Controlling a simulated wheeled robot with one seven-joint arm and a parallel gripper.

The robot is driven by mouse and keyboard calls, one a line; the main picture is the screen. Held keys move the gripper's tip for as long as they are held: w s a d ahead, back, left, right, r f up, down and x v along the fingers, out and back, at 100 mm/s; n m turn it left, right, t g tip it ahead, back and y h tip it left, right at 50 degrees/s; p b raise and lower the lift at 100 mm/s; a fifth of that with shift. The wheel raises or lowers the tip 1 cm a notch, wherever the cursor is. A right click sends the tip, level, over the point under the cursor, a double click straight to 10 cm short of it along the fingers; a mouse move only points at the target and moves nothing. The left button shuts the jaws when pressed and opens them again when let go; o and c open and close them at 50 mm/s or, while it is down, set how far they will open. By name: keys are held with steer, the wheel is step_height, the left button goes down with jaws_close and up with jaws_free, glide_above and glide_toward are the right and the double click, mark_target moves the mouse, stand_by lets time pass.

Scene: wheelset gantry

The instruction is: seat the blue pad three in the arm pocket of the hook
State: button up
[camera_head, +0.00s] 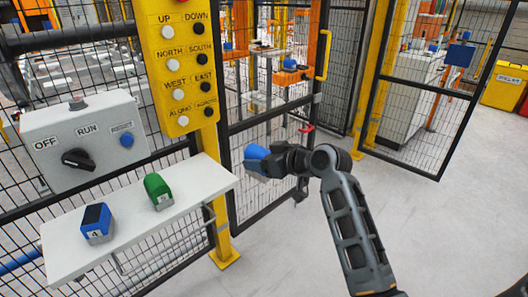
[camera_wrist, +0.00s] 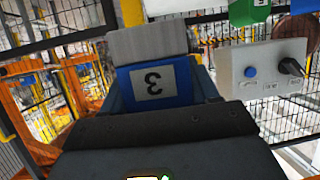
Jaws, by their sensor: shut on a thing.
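My gripper (camera_head: 270,161) is shut on the blue pad three (camera_head: 255,158) and holds it in the air, to the right of the white shelf and in front of the mesh fence. In the wrist view the blue pad (camera_wrist: 155,82) sits between the jaws, its label "3" upside down and a grey block-like part beyond it. I cannot make out the hook or its arm pocket for certain. Small blue parts on orange stands (camera_head: 291,75) show behind the fence, too small to identify.
The white shelf (camera_head: 190,205) carries a blue pad four (camera_head: 97,222) and a green pad (camera_head: 157,190). Above it are a grey switch box (camera_head: 85,140) and a yellow button panel (camera_head: 178,60). Mesh fencing stands ahead. The floor at right (camera_head: 440,220) is clear.

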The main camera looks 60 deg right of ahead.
steer(key=a+f+n+y, duration=0.2)
steer(key=a+f, duration=2.5)
steer(key=a, duration=0.3)
steer(key=shift+w+y, duration=0.2)
steer(key=shift+y, duration=0.1)
